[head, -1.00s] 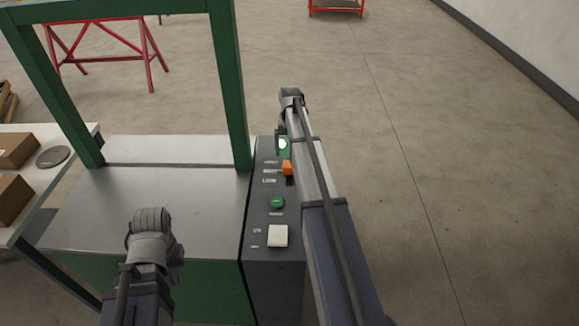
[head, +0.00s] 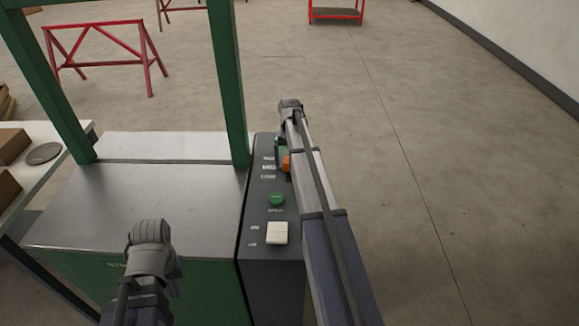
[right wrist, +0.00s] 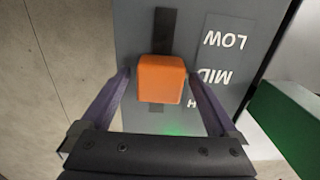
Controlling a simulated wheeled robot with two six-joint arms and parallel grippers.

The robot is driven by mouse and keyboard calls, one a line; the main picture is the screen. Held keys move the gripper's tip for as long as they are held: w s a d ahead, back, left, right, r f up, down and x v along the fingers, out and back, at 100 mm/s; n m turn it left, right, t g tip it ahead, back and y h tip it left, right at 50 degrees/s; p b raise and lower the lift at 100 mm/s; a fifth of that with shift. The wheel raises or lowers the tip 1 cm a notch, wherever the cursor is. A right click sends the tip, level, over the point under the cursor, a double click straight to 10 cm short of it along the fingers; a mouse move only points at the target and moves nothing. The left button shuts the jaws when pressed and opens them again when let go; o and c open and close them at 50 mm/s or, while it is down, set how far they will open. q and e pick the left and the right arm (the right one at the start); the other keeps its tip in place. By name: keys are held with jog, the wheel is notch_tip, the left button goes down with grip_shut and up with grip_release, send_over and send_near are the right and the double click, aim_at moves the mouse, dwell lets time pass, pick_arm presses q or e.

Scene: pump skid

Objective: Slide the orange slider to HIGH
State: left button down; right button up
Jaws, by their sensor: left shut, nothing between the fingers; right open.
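The orange slider (right wrist: 161,80) stands in a dark vertical slot on the grey control panel (right wrist: 210,15). In the right wrist view it is roughly level with the MID label; LOW is above, and the third label is partly hidden. My right gripper (right wrist: 160,76) is open, with one finger on each side of the slider and small gaps visible. In the head view, my right arm partly covers the slider (head: 286,162). My left gripper (head: 151,233) is shut and empty, in front of the metal cabinet top.
A green button (head: 277,199) and a white rocker switch (head: 277,232) sit nearer on the panel. A green frame post (head: 228,90) rises left of the panel. A green part (right wrist: 290,125) also stands close in the right wrist view. Floor to the right is clear.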

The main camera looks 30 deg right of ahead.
grip_shut()
dwell(0.8)
jog(key=shift+w, duration=0.1)
